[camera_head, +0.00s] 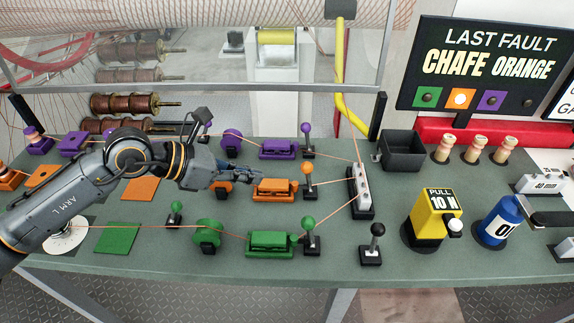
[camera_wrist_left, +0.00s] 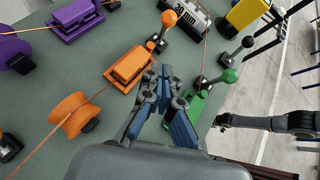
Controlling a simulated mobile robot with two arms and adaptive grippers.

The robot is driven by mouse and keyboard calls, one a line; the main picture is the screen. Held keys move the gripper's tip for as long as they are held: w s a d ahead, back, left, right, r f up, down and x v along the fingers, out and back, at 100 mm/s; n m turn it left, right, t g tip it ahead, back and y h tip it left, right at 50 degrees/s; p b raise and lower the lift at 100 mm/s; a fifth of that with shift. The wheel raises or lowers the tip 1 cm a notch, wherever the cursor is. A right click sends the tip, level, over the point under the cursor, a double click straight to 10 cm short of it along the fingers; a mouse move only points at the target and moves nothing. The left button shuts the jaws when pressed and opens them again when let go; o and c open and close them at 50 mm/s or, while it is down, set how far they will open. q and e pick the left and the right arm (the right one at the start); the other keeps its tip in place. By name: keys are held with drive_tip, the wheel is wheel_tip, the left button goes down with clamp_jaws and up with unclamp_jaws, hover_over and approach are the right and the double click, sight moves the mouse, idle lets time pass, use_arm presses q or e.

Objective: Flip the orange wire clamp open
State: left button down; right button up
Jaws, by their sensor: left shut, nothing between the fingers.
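The orange wire clamp (camera_head: 275,189) sits mid-table, and an orange wire runs to it. Its bar lies flat along its top, like the purple and green clamps. It also shows in the left wrist view (camera_wrist_left: 129,65). My left gripper (camera_head: 258,178) is shut and empty, with its fingertips just above the clamp's left end in the head view. In the left wrist view its fingertips (camera_wrist_left: 164,72) are beside the clamp; I cannot tell whether they touch. A dark arm end, likely my right gripper (camera_wrist_left: 224,121), shows at the right there; its fingers are unclear.
A purple clamp (camera_head: 279,149) is behind and a green clamp (camera_head: 271,243) in front. An orange-knobbed lever (camera_head: 308,172) stands just right of the orange clamp. An orange wheel (camera_wrist_left: 70,114) is beside it. A white block (camera_head: 360,188) stands further right.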

use_arm(q)
drive_tip(key=p, duration=0.2)
approach(309, 178)
wheel_tip(309, 178, down, 2)
drive_tip(key=shift+f, duration=0.1)
drive_tip(key=shift+w+d+r+p, duration=0.25)
drive_tip(key=shift+w+d+p, duration=0.3)
drive_tip(key=shift+d, duration=0.45)
drive_tip(key=shift+w+d+f, duration=0.1)
drive_tip(key=shift+w+d, duration=0.25)
drive_tip(key=shift+d, duration=0.15)
drive_tip(key=shift+d+r+y+p, duration=0.15)
drive_tip(key=shift+r+y+p, duration=0.1)
drive_tip(key=shift+y+p, duration=0.05)
drive_tip(key=shift+d, duration=0.1)
